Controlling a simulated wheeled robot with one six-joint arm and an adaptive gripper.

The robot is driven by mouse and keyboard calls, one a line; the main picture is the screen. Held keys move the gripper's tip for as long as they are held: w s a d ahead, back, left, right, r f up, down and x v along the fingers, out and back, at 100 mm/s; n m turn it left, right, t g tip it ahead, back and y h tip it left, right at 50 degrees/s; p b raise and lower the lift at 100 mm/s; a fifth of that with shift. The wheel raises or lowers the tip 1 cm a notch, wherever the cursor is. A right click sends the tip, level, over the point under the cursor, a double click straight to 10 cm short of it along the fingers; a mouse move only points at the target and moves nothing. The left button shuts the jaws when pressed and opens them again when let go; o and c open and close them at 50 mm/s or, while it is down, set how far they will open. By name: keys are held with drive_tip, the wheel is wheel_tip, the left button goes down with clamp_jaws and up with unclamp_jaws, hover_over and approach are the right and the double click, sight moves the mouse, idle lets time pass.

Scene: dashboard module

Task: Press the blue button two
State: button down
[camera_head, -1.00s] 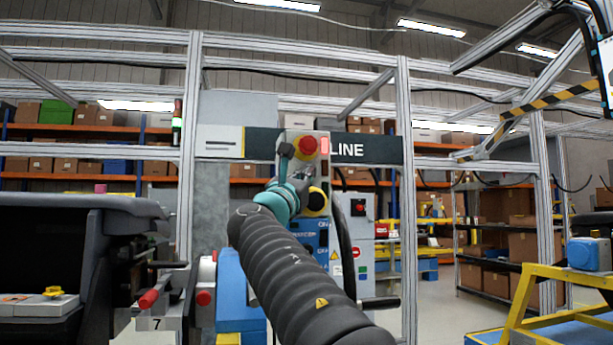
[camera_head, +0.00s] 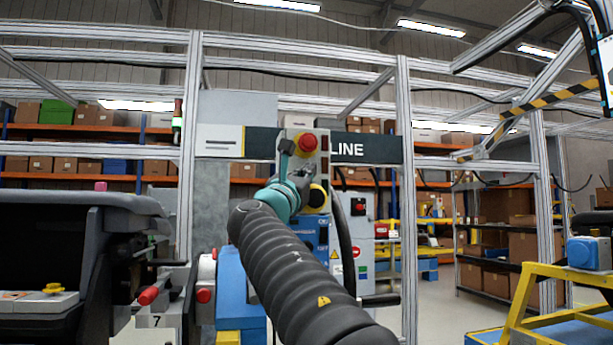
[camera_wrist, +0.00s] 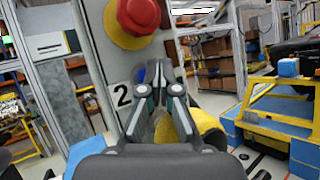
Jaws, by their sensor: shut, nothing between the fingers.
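A grey control box (camera_head: 296,140) stands in front of me, with a red mushroom button (camera_head: 308,142) on top. In the wrist view the box (camera_wrist: 97,25) carries the red button (camera_wrist: 138,15) on a yellow base and a label "2" (camera_wrist: 122,95). A blue button (camera_wrist: 141,74) shows beside that label, mostly hidden behind my fingers. My gripper (camera_wrist: 161,84) is shut and empty, its tips in front of the blue button. I cannot tell whether they touch it. In the head view my gripper (camera_head: 303,180) hides the blue button.
A black dashboard module (camera_head: 80,230) stands at the left. A yellow stand (camera_head: 540,290) is at the right. Metal frame posts (camera_head: 404,200) rise behind the box.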

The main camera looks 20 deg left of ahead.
drive_tip(key=shift+s+d, duration=0.25)
drive_tip(key=shift+s, duration=0.1)
drive_tip(key=shift+s, duration=0.1)
drive_tip(key=shift+s+d+b, duration=0.45)
drive_tip(key=shift+s+b, duration=0.1)
drive_tip(key=shift+s, duration=0.15)
drive_tip(key=shift+s+d+b, duration=0.4)
drive_tip(key=shift+s+b, duration=0.15)
drive_tip(key=shift+s, duration=0.1)
drive_tip(key=shift+s+d+b, duration=0.45)
drive_tip(key=shift+s+b, duration=0.1)
drive_tip(key=shift+s, duration=0.15)
